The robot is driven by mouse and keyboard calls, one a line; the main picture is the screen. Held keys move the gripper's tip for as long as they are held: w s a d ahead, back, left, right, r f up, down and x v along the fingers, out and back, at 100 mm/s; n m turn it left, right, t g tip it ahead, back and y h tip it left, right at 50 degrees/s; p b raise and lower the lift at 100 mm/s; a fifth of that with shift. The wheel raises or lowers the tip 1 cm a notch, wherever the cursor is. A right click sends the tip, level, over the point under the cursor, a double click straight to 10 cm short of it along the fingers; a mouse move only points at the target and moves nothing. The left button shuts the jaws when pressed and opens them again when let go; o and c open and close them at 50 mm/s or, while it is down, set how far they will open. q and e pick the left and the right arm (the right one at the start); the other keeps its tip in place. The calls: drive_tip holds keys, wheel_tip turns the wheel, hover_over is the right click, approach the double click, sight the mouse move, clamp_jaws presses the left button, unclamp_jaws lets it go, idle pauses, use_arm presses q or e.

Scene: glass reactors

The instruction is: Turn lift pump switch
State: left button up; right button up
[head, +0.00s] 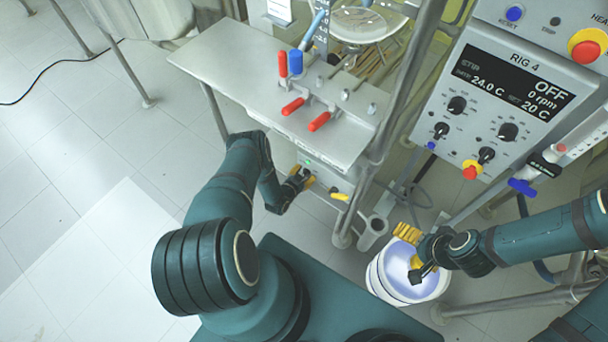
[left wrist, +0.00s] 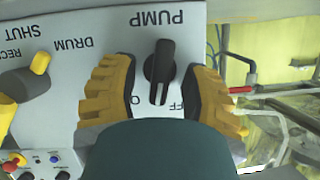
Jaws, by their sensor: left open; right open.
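The black pump switch (left wrist: 160,70) sits on a grey panel marked PUMP in the left wrist view. Its long handle lies roughly along the picture's vertical, and part of the OFF lettering shows beside it. My left gripper (left wrist: 160,98) is open, with one yellow-padded finger on each side of the switch. Gaps show between switch and pads, so it is not gripped. In the head view my left gripper (head: 298,182) is at the panel below the steel bench and hides the switch. My right gripper (head: 410,255) is open and empty over a white bucket.
A yellow-handled valve (left wrist: 40,62) is on the panel near DRUM. The steel bench (head: 225,65) with red-handled valves (head: 292,107) overhangs my left gripper. The white bucket (head: 376,280) stands on the floor. The RIG 4 control box (head: 510,95) is at upper right.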

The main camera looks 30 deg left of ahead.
use_arm(q)
clamp_jaws()
drive_tip(key=shift+d+m+y, duration=0.2)
drive_tip(key=shift+m+y, duration=0.4)
drive_tip(key=shift+m, duration=0.4)
drive_tip(key=shift+m+t+y, duration=0.4)
drive_tip(key=shift+m+y, duration=0.2)
drive_tip(key=shift+m, duration=0.2)
unclamp_jaws()
drive_tip(key=shift+f, duration=0.1)
